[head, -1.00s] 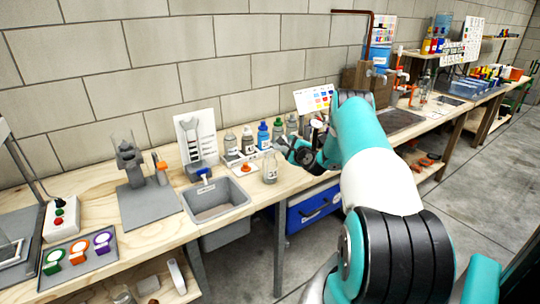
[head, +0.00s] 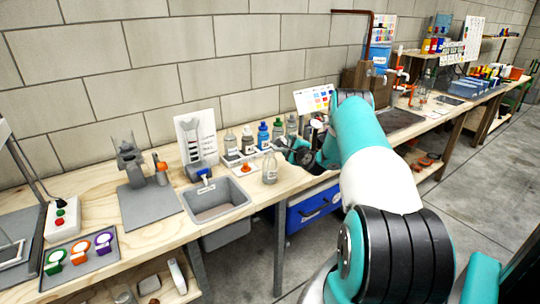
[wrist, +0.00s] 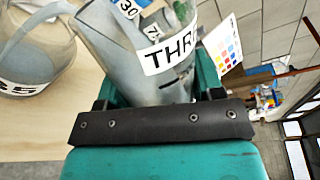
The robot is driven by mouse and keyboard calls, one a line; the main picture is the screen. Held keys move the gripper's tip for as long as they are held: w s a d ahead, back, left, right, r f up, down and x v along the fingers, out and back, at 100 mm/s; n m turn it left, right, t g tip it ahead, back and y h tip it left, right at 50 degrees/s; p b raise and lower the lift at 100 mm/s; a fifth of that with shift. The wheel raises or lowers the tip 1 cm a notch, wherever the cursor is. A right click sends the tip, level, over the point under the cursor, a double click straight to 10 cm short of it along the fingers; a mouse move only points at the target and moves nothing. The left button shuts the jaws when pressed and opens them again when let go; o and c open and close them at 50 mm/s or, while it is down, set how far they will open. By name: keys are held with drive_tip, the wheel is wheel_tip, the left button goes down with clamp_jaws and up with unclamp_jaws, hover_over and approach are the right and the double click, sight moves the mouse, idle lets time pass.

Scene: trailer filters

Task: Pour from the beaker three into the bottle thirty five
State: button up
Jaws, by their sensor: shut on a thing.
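My gripper (wrist: 160,105) is shut on a clear beaker (wrist: 125,50) whose label shows "THR" in the wrist view. In the head view the clear bottle (head: 269,168) stands upright on the bench near the front edge, right of the sink. My gripper (head: 290,152) is just right of it there. The beaker is hard to make out in the head view, and I cannot tell whether liquid is flowing.
A row of several labelled bottles (head: 263,135) stands behind the clear bottle. A grey sink (head: 215,197) is to its left, with a stand (head: 148,195) farther left. A colour chart (head: 314,98) stands behind my arm. Bare wood lies around the clear bottle.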

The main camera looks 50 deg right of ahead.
drive_tip(key=shift+r+n+p, duration=0.5)
drive_tip(key=shift+p, duration=0.15)
idle(0.8)
drive_tip(key=shift+w+a+r+n, duration=0.1)
drive_tip(key=shift+r+n, duration=0.1)
drive_tip(key=shift+n, duration=0.1)
idle(0.8)
